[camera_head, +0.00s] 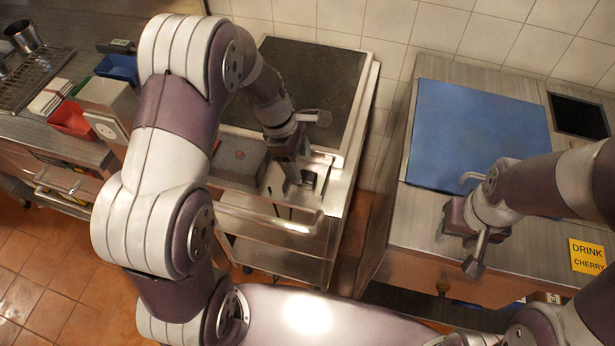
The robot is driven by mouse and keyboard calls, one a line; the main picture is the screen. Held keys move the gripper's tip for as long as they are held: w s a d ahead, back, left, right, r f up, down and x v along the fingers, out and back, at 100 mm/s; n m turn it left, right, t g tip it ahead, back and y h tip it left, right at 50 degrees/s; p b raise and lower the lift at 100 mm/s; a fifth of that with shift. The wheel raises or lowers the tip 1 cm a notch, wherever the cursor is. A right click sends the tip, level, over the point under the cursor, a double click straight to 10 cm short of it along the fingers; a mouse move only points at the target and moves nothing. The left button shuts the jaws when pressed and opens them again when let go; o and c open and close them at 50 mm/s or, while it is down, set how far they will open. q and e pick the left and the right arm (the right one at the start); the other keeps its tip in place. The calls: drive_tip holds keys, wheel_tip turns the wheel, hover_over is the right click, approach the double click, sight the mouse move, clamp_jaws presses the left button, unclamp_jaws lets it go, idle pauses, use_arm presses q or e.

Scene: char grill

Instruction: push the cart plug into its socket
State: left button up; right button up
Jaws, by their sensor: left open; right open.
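The cart (342,185), a steel unit with a dark top plate (315,75) and a front handle bar (265,219), stands in the middle of the head view. My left gripper (300,181) is over its front right corner, pointing down and open. A small grey-and-dark fitting (309,177) sits on the steel beside the fingers. I cannot tell whether it is the plug or the socket, or whether the fingers touch it. My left arm hides part of the cart's left side. My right gripper (456,251) is open and empty over the right counter's front part.
The right counter (403,226) carries a blue board (478,135), a black panel (578,116) and a yellow "DRINK CHERRY" sign (587,257). The left counter holds a wire rack (32,78), a red bin (70,119) and a blue bin (118,68). A narrow gap separates cart and right counter.

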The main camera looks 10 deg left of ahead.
sight(307, 176)
use_arm(q)
drive_tip(key=shift+s+f, duration=0.1)
drive_tip(key=x, duration=0.5)
drive_tip(key=shift+w+f, duration=0.1)
drive_tip(key=shift+w, duration=0.2)
drive_tip(key=c, duration=1.1)
